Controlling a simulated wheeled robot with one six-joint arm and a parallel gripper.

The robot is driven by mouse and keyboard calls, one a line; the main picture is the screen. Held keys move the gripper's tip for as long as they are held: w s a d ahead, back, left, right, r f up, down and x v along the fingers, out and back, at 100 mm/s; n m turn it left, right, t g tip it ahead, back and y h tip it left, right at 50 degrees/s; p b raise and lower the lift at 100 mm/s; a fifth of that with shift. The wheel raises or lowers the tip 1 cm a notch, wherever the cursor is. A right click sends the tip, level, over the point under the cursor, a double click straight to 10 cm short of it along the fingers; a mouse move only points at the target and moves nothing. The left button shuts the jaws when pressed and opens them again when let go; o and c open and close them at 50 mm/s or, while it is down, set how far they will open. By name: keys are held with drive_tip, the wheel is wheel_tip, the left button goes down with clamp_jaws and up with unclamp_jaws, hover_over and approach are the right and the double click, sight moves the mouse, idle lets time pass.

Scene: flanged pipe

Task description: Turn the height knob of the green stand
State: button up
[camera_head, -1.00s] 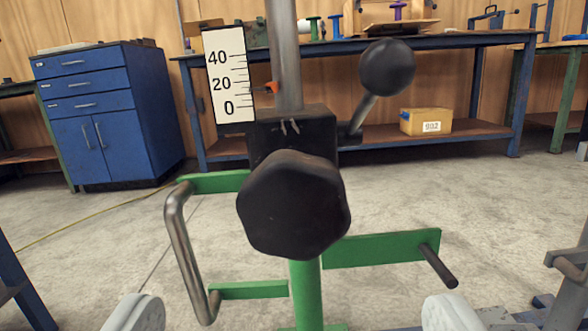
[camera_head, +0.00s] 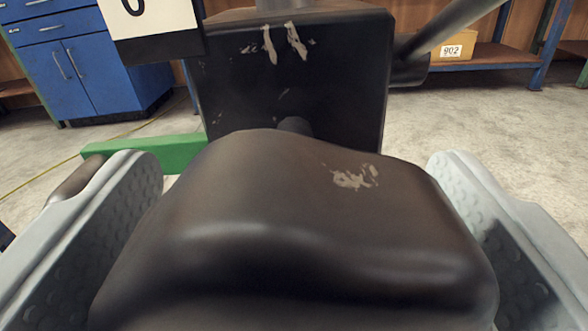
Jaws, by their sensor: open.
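The black height knob (camera_head: 300,235) fills the lower middle of the view, with worn grey patches on its upper right. It sits on a short shaft in front of the black block (camera_head: 290,85) of the green stand (camera_head: 160,152). My gripper (camera_head: 300,190) is open, with one pale finger to the left of the knob and one to the right. The knob lies between the fingers, and a gap shows near each fingertip. Whether the fingers touch it lower down cannot be told. The white scale plate (camera_head: 150,15) is cut off at the top, showing part of a 0.
A metal handle (camera_head: 75,182) on the stand shows just beyond my left finger. A dark lever (camera_head: 450,30) sticks out at the block's upper right. A blue cabinet (camera_head: 80,65) and a shelf with a box (camera_head: 455,47) stand behind, across open concrete floor.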

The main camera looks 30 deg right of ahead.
drive_tip(key=c, duration=1)
drive_tip(key=shift+n, duration=0.3)
drive_tip(key=n, duration=1)
drive_tip(key=shift+n, duration=0.4)
drive_tip(key=n, duration=0.5)
drive_tip(key=shift+a+f, duration=0.1)
drive_tip(key=n, duration=0.5)
drive_tip(key=shift+f+n, duration=0.1)
drive_tip(key=shift+n, duration=0.2)
